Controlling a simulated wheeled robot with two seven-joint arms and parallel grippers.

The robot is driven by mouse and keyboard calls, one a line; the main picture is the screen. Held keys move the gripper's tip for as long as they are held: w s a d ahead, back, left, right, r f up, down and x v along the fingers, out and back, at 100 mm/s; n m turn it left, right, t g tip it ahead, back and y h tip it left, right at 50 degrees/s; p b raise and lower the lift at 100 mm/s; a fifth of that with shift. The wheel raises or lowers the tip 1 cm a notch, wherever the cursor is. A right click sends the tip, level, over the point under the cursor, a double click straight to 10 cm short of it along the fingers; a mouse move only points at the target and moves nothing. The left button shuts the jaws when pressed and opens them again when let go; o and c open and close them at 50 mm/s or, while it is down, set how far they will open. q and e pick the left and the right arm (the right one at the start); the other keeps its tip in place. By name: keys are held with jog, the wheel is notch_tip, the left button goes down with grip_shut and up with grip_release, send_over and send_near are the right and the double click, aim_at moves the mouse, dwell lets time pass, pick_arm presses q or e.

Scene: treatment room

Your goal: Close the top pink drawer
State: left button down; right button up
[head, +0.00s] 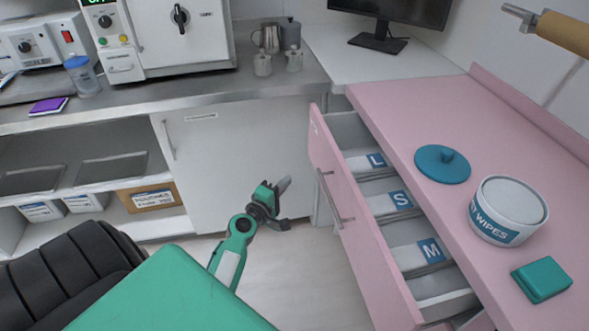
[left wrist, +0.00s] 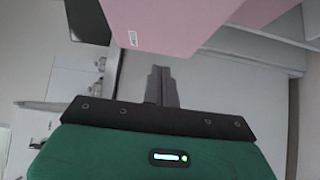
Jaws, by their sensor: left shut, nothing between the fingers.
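The top pink drawer (head: 345,215) stands pulled out to the left from the pink cabinet (head: 450,130). Its front has a long metal handle (head: 328,199). White boxes marked L, S and M lie inside it. My left gripper (head: 285,184) is shut and empty, left of the drawer front and apart from it, near its far end. In the left wrist view the shut fingers (left wrist: 162,85) point towards the lower edge of a pink front (left wrist: 165,25), with a gap between. My right gripper is not in view.
A teal lid (head: 442,164), a wipes tub (head: 508,211) and a teal block (head: 541,279) are on the pink top. A grey counter (head: 200,95) with a white cabinet (head: 235,150) lies behind my gripper. The floor (head: 310,270) left of the drawer is clear.

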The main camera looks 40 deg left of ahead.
pick_arm(q)
send_near(320, 158)
jog(key=w+a, duration=0.3)
jog(key=shift+w+d+r+p, duration=0.15)
jog(key=shift+w+d+p, duration=0.35)
jog(key=shift+w+d, duration=0.65)
jog(key=shift+w, duration=0.3)
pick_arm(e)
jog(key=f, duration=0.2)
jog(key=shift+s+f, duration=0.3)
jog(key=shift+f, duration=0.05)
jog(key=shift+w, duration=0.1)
pick_arm(q)
jog(key=shift+w+d, duration=0.1)
